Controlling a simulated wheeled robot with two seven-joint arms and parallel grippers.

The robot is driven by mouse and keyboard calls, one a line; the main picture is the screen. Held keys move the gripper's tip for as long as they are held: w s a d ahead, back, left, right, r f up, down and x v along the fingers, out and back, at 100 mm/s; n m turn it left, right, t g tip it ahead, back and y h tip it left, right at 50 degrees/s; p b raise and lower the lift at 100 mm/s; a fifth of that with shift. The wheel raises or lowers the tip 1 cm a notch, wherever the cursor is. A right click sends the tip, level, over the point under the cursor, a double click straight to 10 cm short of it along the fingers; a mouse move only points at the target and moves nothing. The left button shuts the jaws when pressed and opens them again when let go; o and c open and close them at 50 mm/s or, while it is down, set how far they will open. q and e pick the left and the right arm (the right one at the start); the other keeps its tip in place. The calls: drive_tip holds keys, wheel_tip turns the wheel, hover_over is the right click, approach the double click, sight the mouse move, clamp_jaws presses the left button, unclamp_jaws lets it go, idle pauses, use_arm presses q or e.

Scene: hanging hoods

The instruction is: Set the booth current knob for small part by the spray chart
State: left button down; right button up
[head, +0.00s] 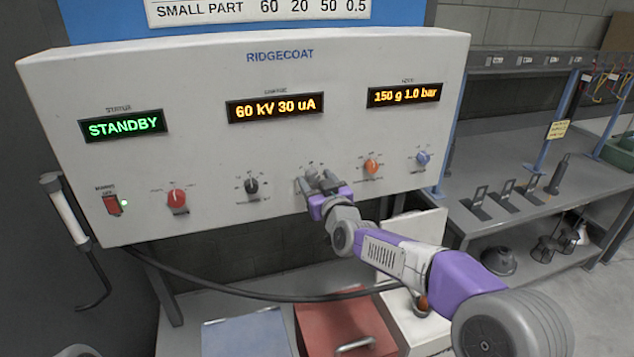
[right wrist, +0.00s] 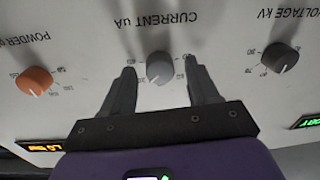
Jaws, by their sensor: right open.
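The grey current knob (right wrist: 160,67) shows in the right wrist view under the upside-down label "CURRENT uA". My right gripper (head: 319,181) is at the panel in the head view and largely covers that knob there. In the right wrist view its open fingers stand on either side of the knob, with a gap on both sides. The spray chart (head: 258,10) shows only its bottom row, "SMALL PART 60 20 50 0.5". The charge display (head: 275,107) reads "60 kV 30 uA". My left gripper is not in view.
The dark voltage knob (head: 251,186) and orange powder knob (head: 371,166) flank the current knob. A red knob (head: 177,199), red switch (head: 112,205) and blue knob (head: 423,158) share the panel. The status display (head: 123,125) reads "STANDBY"; another (head: 404,95) reads "150 g 1.0 bar".

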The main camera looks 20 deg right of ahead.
drive_tip(key=c, duration=1)
drive_tip(key=shift+c, duration=0.2)
drive_tip(key=n+p, duration=0.1)
drive_tip(key=n, duration=0.4)
drive_tip(key=shift+a+r, duration=0.1)
drive_tip(key=shift+r, duration=0.05)
drive_tip(key=shift+n+p, duration=0.85)
drive_tip(key=shift+n, duration=1.45)
drive_tip(key=o, duration=1)
drive_tip(key=shift+o, duration=0.2)
